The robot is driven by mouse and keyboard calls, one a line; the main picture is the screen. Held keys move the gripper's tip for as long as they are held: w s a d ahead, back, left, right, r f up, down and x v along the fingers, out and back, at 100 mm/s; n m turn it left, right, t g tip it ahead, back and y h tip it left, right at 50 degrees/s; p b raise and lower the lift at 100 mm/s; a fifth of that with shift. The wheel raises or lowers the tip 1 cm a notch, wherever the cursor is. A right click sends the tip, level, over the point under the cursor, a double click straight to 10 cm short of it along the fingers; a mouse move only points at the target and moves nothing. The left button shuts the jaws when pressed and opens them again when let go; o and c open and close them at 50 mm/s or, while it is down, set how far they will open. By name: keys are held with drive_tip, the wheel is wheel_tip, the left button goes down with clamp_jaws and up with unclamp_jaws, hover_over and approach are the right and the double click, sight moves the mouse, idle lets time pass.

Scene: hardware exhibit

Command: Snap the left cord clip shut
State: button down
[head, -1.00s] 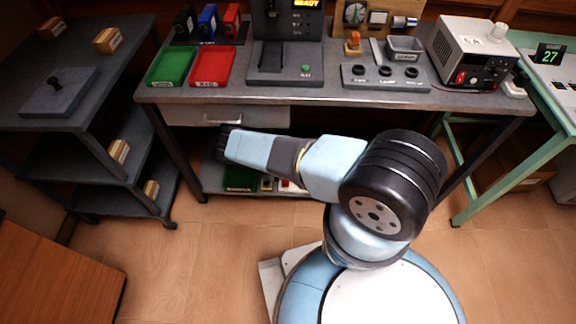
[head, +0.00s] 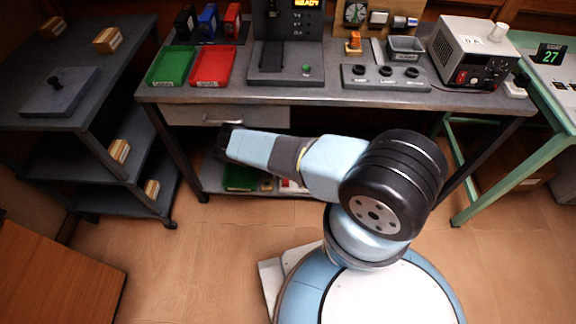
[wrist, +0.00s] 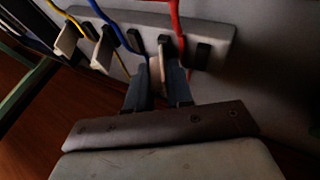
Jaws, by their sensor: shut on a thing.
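In the wrist view, a grey rail (wrist: 222,36) carries several dark slots and pale clip levers, with yellow, blue and red cords crossing it. Two pale levers, one by the yellow cord (wrist: 68,38) and one by the blue cord (wrist: 104,46), stick out at the left. A third pale lever (wrist: 161,54), by the red cord (wrist: 176,18), is between my gripper's fingers. My gripper (wrist: 157,77) is shut on this rightmost lever in the wrist view. I cannot tell whether its clip is latched. In the head view the clips and my gripper's fingers are hidden.
A grey workbench (head: 320,96) with green (head: 171,66) and red (head: 212,66) trays stands above my arm. A dark shelf cart (head: 60,95) is at the left, and a green-framed table (head: 548,90) at the right. Open floor lies between the cart and my base.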

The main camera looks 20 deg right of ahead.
drive_tip(key=shift+s+a+f+g+h, duration=0.15)
drive_tip(key=shift+s+f+g+h, duration=0.3)
drive_tip(key=shift+h, duration=0.45)
drive_tip(key=shift+n, duration=0.3)
drive_tip(key=shift+w, duration=0.15)
drive_tip(key=shift+w+r+h, duration=0.15)
drive_tip(key=shift+h, duration=0.15)
drive_tip(key=c, duration=1.1)
unclamp_jaws()
drive_tip(key=shift+w, duration=0.1)
drive_tip(key=shift+w+a+r+t, duration=0.1)
drive_tip(key=shift+t, duration=0.15)
drive_tip(key=shift+a+r, duration=0.4)
drive_tip(key=shift+a, duration=0.1)
drive_tip(key=v, duration=1.2)
drive_tip(key=shift+a+r, duration=0.1)
drive_tip(key=shift+a, duration=0.05)
